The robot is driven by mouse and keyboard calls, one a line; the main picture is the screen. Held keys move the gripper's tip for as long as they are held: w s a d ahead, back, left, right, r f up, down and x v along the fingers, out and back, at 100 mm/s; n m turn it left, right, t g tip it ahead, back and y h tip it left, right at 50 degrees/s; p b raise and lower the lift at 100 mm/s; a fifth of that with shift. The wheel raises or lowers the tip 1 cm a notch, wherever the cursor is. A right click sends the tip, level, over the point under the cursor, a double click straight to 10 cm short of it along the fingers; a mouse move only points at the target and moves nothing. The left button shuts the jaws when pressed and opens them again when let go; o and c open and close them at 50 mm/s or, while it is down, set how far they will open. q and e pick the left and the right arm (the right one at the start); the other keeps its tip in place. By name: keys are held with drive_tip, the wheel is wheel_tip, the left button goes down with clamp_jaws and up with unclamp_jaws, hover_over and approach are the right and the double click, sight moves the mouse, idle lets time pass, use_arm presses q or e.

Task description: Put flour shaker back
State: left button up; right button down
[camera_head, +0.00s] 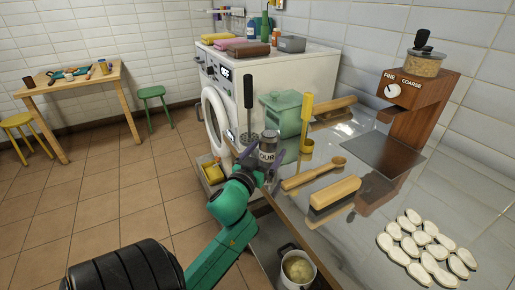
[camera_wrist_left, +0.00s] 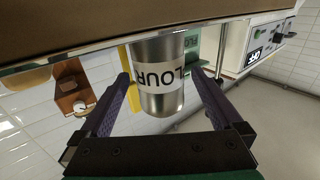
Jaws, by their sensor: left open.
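The flour shaker (camera_head: 267,150) is a metal cylinder with a pale label reading FLOUR. It stands upright at the left edge of the grey counter (camera_head: 331,150). My left gripper (camera_head: 262,161) is open, with its purple fingers on either side of the shaker. In the left wrist view the shaker (camera_wrist_left: 160,98) appears upside down between the two fingers (camera_wrist_left: 161,78), with small gaps visible on both sides. My right gripper is out of view.
Beside the shaker are a green canister (camera_head: 281,115), a black-handled utensil (camera_head: 248,105) and a yellow-handled one (camera_head: 306,120). A pot (camera_head: 298,268) sits below.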

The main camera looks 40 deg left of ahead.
use_arm(q)
drive_tip(key=v, duration=0.7)
drive_tip(key=shift+s+b, duration=0.35)
drive_tip(key=shift+b, duration=0.1)
